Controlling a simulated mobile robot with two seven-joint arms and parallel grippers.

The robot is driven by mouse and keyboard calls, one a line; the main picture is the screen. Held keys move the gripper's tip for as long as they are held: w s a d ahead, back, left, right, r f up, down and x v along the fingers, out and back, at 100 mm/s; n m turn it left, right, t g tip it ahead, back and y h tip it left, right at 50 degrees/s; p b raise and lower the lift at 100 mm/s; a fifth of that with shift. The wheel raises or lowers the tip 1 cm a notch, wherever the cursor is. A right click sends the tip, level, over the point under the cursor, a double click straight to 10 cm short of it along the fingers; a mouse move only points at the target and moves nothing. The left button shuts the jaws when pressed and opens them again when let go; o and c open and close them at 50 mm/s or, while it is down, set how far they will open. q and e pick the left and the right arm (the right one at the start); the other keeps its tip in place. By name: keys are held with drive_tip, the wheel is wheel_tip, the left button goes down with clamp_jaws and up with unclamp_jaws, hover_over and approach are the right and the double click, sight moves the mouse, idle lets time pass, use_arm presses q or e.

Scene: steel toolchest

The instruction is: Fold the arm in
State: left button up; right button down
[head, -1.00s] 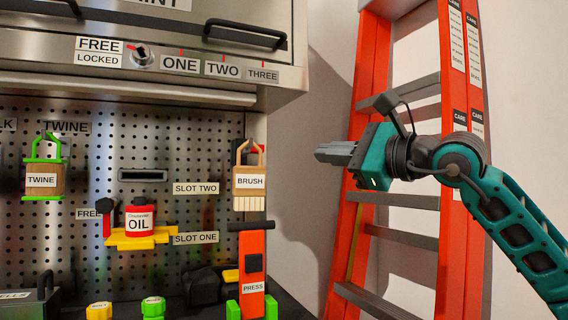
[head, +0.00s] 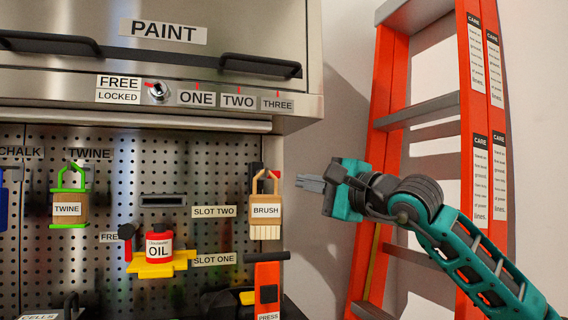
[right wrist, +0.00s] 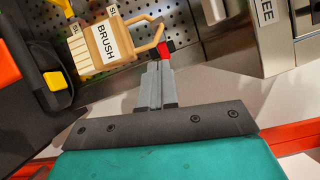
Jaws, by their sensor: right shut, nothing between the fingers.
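My right gripper (head: 312,184) is in the right half of the head view, on my teal arm, in front of the orange ladder. It is shut and empty, with its fingers pointing left toward the brush. In the right wrist view its grey fingers (right wrist: 156,85) lie together. Their tips appear just below a small red part (right wrist: 166,50) beside the brush; I cannot tell the gap. The brush (head: 265,208) hangs at the right edge of the pegboard, and it also shows in the right wrist view (right wrist: 100,45). My left gripper is not in view.
The steel toolchest (head: 170,60) fills the left. Its pegboard (head: 100,165) carries the twine (head: 68,208) and the oil can (head: 159,246) on a yellow holder. An orange press (head: 267,285) stands below the brush. The orange ladder (head: 390,110) stands close behind my right arm.

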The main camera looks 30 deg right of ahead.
drive_tip(key=w+a, duration=0.1)
drive_tip(key=w+a+r, duration=0.1)
drive_tip(key=w+a, duration=0.1)
drive_tip(key=shift+p, duration=0.35)
drive_tip(key=shift+w+a, duration=0.2)
drive_tip(key=shift+a, duration=0.05)
